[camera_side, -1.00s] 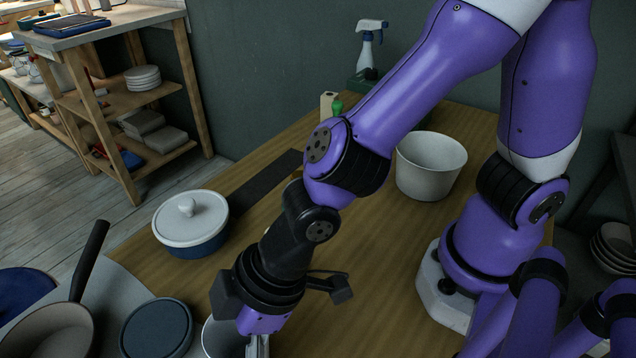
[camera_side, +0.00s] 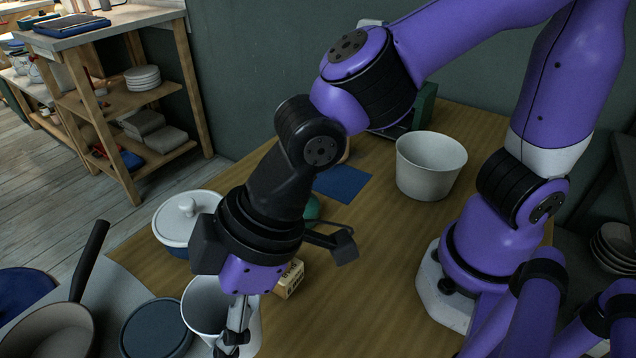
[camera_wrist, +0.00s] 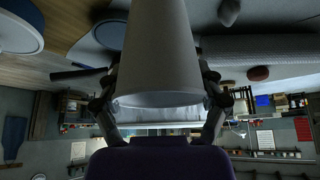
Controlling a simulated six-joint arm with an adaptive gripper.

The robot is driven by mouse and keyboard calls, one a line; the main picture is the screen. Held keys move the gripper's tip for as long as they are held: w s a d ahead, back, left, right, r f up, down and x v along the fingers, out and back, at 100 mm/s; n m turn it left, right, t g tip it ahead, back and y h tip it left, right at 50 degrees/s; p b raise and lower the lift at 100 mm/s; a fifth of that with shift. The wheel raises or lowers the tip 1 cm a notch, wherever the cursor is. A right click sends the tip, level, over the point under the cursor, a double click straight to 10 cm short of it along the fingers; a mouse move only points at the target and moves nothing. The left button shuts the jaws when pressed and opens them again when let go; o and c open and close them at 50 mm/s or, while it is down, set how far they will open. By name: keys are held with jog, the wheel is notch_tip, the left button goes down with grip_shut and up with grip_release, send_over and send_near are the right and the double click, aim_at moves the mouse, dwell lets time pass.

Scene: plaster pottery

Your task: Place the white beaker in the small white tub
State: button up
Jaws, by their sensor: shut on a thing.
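The white beaker (camera_side: 203,302) is held by my gripper (camera_side: 236,330) at the lower left of the side view, partly hidden behind the gripper. It appears raised, though the gap beneath it is hard to judge. In the wrist view the beaker (camera_wrist: 160,60) fills the upper middle, with gripper fingers (camera_wrist: 160,105) on both sides of its wall. The small white tub (camera_side: 430,168) stands upright on the wooden table, right of and behind my gripper, well apart from the beaker. Its inside looks empty as far as it shows.
A lidded white-and-blue pot (camera_side: 188,222) stands left of my gripper. A pan (camera_side: 48,332) and dark round lid (camera_side: 157,330) lie at the lower left. A small lettered block (camera_side: 290,279) and blue mat (camera_side: 342,184) lie between gripper and tub. Table around the tub's front is clear.

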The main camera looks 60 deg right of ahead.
notch_tip(320, 180, up, 9)
jog(key=w+d+f+m+t+h, duration=0.1)
jog(key=w+d+m+t+h, duration=0.15)
jog(key=w+d+m, duration=0.7)
jog(key=w+d+m+h, duration=0.2)
jog(key=d+m+h, duration=0.35)
jog(key=d, duration=0.95)
jog(key=m+g+h, duration=0.2)
jog(key=m+g, duration=0.8)
jog(key=m, duration=1.2)
send_over(434, 153)
jog(key=s+a, duration=0.1)
jog(key=a, duration=0.4)
jog(key=shift+t, duration=0.25)
notch_tip(434, 153, down, 14)
jog(key=shift+f, duration=0.15)
jog(key=shift+f, duration=0.15)
